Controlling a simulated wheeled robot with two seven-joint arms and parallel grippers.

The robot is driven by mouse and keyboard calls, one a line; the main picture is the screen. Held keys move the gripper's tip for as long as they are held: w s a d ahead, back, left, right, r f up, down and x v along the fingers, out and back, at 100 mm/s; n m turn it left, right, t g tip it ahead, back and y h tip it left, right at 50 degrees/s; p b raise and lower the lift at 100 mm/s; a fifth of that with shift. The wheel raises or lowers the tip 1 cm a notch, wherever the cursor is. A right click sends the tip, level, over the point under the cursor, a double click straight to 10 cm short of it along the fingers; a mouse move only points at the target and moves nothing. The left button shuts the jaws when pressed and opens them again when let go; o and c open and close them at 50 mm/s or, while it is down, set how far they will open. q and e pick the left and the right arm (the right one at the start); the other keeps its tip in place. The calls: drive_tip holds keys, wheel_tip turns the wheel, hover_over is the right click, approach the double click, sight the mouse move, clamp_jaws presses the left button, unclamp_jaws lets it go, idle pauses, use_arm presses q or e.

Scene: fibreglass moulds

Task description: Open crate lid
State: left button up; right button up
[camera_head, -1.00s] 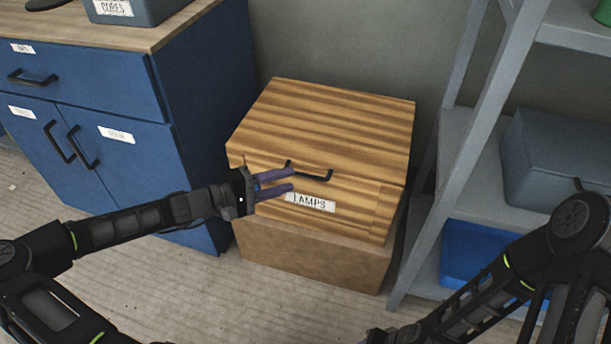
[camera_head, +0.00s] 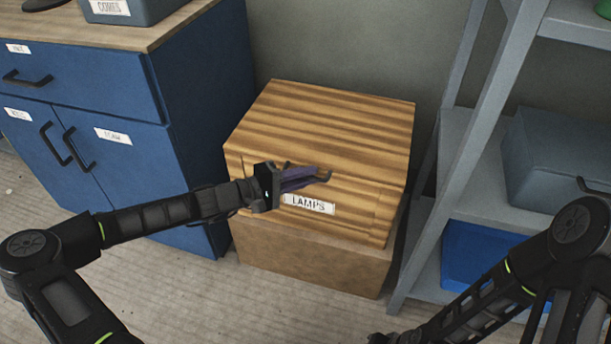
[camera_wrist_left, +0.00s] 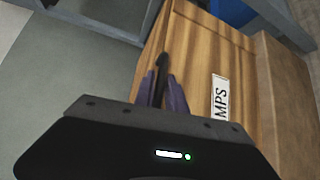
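The wooden crate (camera_head: 330,125) has a striped, closed lid and a white LAMPS label (camera_head: 310,205) on its front. It also shows in the left wrist view (camera_wrist_left: 205,45). A dark handle (camera_wrist_left: 163,62) sits on its front, mostly hidden by the gripper in the head view. My left gripper (camera_head: 322,175) has its purple fingers at the handle. In the left wrist view the fingers (camera_wrist_left: 163,85) lie on either side of the handle, close against it, and look shut on it. My right arm (camera_head: 480,300) reaches in from the lower right; its fingertips are out of frame.
The crate stands on a plain brown box (camera_head: 305,255). A blue cabinet (camera_head: 205,90) with a wooden top is close on the left. A grey shelf rack (camera_head: 475,130) with a blue bin (camera_head: 475,255) stands close on the right. A wall is behind.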

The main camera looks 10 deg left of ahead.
use_arm(q)
clamp_jaws()
drive_tip(key=shift+f, duration=0.1)
idle(0.8)
